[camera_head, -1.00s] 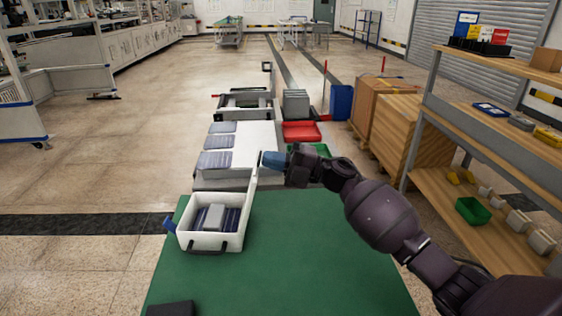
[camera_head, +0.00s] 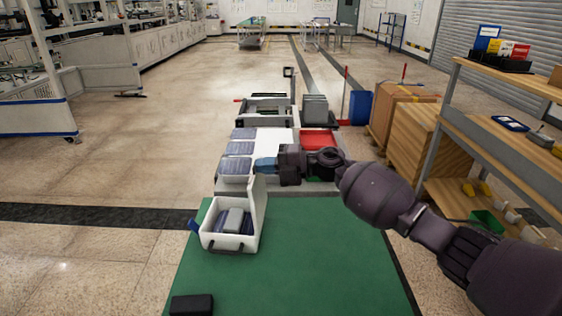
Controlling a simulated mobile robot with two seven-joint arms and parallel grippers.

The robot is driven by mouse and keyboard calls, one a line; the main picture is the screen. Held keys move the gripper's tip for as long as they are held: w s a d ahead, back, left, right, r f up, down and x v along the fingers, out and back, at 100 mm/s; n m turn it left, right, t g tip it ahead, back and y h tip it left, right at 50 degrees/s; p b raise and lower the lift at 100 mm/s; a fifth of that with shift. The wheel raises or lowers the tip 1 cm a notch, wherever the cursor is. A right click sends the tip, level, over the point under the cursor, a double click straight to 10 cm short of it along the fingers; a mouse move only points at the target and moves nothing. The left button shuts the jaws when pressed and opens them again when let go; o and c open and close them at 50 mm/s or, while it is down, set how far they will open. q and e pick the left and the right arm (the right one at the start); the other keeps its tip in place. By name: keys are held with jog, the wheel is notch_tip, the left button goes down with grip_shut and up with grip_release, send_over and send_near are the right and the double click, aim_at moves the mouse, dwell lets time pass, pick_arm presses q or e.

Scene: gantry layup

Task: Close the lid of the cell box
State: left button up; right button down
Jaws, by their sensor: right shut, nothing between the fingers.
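The white cell box (camera_head: 212,245) stands on the green table top (camera_head: 300,260), with dark blue cells and a grey block inside. Its lid (camera_head: 259,203) is open and stands roughly upright along the box's right side. A blue latch shows at the box's left end and a dark handle at its front. My right gripper (camera_head: 259,164) has blue fingertips, shut and empty, pointing left at the top edge of the lid. I cannot tell whether they touch it. My left gripper is out of view.
Behind the box, a white surface (camera_head: 270,142) holds several blue cell stacks (camera_head: 236,166) beside a red tray (camera_head: 318,141). A black block (camera_head: 191,305) lies at the table's front left. Wooden crates and a shelf (camera_head: 460,130) stand right. The table right of the box is clear.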

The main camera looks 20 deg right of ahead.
pick_arm(q)
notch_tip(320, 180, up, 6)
jog(key=p, duration=0.5)
pick_arm(e)
jog(key=w+a+f+g+h+b, duration=0.1)
jog(key=w+a+f+h+b, duration=0.1)
jog(key=a+f+h, duration=0.1)
jog(key=w+a+f+g+h+b, duration=0.2)
jog(key=a+f+h+b, duration=0.1)
jog(key=a, duration=0.5)
jog(key=w+a+f+g+h+b, duration=0.2)
jog(key=a+f+h, duration=0.2)
jog(key=a+h, duration=0.1)
jog(key=shift+w+a+f+h+b, duration=0.25)
jog(key=shift+w+a+h+b, duration=0.1)
jog(key=shift+h, duration=0.35)
pick_arm(q)
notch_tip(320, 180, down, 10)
jog(key=b, duration=0.3)
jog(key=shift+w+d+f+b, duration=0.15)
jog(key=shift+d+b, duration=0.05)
jog(key=shift+b, duration=0.15)
pick_arm(e)
jog(key=shift+h, duration=0.5)
jog(key=x, duration=0.4)
jog(key=shift+a+f, duration=0.3)
jog(key=shift+a, duration=0.15)
